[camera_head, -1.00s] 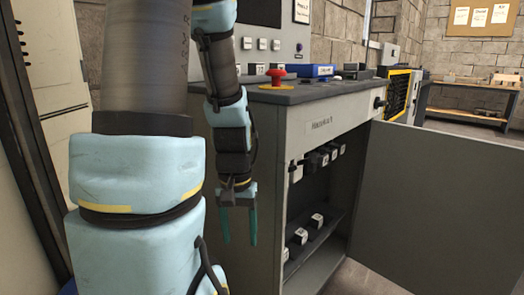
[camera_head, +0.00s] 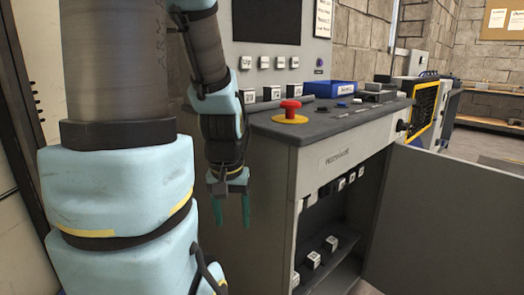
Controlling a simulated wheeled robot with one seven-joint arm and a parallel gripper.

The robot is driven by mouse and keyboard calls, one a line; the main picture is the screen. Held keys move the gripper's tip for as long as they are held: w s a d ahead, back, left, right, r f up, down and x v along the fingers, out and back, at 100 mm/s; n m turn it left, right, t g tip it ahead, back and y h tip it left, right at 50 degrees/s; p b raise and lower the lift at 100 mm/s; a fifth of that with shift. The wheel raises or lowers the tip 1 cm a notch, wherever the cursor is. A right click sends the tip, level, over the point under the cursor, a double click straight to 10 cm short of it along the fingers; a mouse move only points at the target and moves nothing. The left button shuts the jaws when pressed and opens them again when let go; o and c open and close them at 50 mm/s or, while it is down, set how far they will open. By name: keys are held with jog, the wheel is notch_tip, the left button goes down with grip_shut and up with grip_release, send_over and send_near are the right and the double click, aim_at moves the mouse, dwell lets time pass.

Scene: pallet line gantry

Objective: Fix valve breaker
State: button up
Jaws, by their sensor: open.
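A grey control cabinet (camera_head: 345,158) stands in the middle, its lower compartment open. Inside, a row of dark switches with white labels (camera_head: 340,185) hangs along the upper part. Several more white-labelled blocks (camera_head: 313,259) stand on a lower shelf. I cannot tell which of them is the valve breaker. My gripper (camera_head: 232,209) points down with its two teal fingers apart and nothing between them. It is in front of the cabinet's left side, left of the opening.
The open cabinet door (camera_head: 450,215) fills the lower right. A red emergency button (camera_head: 291,109) on a yellow disc and a blue tray (camera_head: 329,88) are on the cabinet top. A yellow-framed panel (camera_head: 423,108) stands behind. A bench (camera_head: 490,123) is far right.

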notch_tip(320, 180, up, 20)
jog(key=p, duration=1.8)
jog(key=shift+f, duration=0.15)
